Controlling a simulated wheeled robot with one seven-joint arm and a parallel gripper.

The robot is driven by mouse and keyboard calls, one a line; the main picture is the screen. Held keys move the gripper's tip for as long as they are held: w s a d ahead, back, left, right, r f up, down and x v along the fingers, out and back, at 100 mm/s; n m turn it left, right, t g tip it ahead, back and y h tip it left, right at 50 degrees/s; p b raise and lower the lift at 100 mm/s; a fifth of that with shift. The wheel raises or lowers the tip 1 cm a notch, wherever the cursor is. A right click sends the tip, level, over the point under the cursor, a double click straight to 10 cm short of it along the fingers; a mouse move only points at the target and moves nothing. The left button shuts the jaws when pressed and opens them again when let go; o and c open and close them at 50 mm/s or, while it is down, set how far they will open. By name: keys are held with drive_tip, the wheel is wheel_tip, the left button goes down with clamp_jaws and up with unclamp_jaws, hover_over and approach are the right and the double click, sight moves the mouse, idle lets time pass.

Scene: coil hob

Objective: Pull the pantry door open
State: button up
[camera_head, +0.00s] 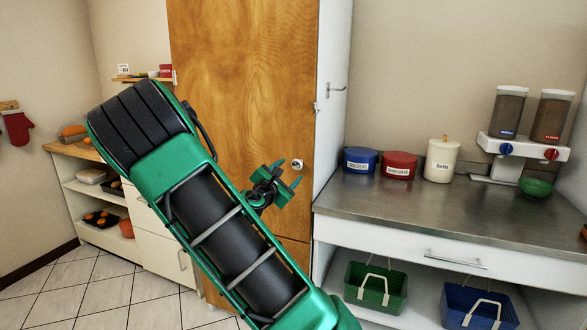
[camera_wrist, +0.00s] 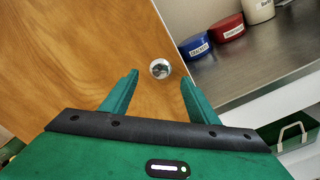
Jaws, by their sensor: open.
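The pantry door (camera_head: 245,80) is a tall wooden panel that looks shut in its white frame. Its round metal knob (camera_head: 297,165) sits near the right edge. My gripper (camera_head: 285,176) is open and empty, just in front of the door beside the knob. In the wrist view the knob (camera_wrist: 160,68) shows beyond and between the two green fingertips (camera_wrist: 159,78), with the fingers not closed around it. My arm hides the lower left part of the door in the head view.
A steel counter (camera_head: 420,215) stands right of the door, holding a blue canister (camera_head: 361,161), a red canister (camera_head: 399,166), a cream jar (camera_head: 441,160) and a dispenser. Baskets hang or stand below it. A wooden-topped shelf unit (camera_head: 85,150) is at left. Tiled floor shows at lower left.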

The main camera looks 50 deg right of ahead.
sight(296, 166)
drive_tip(key=x, duration=0.7)
drive_tip(key=shift+w+d, duration=0.1)
drive_tip(key=shift+d, duration=0.3)
drive_tip(key=c, duration=1.3)
drive_tip(key=shift+a, duration=0.15)
clamp_jaws()
